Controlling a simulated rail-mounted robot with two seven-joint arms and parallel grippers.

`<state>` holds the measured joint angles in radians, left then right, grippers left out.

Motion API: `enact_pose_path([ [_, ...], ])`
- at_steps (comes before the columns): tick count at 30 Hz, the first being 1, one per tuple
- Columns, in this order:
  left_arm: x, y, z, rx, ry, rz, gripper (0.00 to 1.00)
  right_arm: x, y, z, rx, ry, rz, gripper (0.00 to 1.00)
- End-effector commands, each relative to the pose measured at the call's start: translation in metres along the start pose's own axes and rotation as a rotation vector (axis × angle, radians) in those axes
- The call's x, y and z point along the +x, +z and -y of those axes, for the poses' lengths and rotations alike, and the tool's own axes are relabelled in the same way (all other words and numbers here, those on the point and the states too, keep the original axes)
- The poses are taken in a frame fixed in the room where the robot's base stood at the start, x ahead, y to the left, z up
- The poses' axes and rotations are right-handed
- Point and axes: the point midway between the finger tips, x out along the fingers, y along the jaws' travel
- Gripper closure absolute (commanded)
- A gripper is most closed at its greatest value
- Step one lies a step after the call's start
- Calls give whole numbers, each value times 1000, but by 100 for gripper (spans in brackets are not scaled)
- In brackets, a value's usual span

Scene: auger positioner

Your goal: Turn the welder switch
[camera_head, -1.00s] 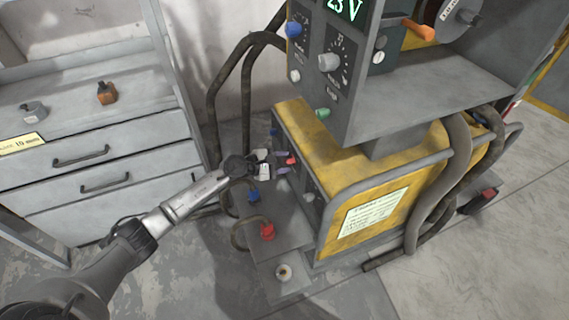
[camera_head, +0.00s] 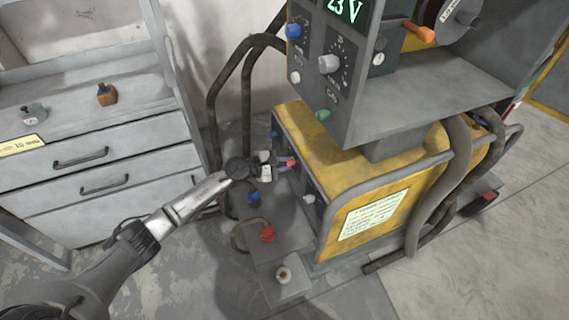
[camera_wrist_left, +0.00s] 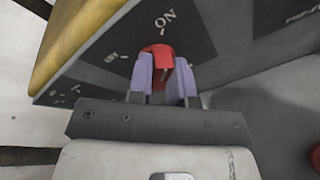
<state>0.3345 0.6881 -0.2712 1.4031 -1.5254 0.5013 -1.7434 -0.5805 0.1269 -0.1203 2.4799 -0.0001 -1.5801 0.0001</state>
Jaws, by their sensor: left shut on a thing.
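The red welder switch (camera_wrist_left: 160,54) sits on the dark front panel (camera_wrist_left: 98,60) of the yellow welder (camera_head: 350,185). In the left wrist view, an ON mark stands just beyond the switch and another mark, hard to read, is to its left. My left gripper (camera_wrist_left: 162,82) has its two purple fingers shut on the switch, one on each side. In the head view, the left gripper (camera_head: 284,163) reaches the welder's front from the left, with the red switch (camera_head: 291,162) at its fingertips.
A grey control box (camera_head: 340,80) with knobs and a 23 V display overhangs the welder. Thick hoses (camera_head: 215,105) hang behind the gripper. Red (camera_head: 267,234) and blue (camera_head: 253,198) cable plugs lie low in front. A grey drawer cabinet (camera_head: 95,165) stands at left.

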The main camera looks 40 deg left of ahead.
Motion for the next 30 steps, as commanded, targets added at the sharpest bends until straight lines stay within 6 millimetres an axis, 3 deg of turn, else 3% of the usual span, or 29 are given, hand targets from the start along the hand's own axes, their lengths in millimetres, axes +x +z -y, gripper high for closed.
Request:
enact_pose_path([
  [11,0,-1,-1,-97,-20,19,100,4,1,2,6,-5,-1,57],
  [30,0,-5,-5,-660,-133,134,100,19,5,3,9,-7,-1,57],
])
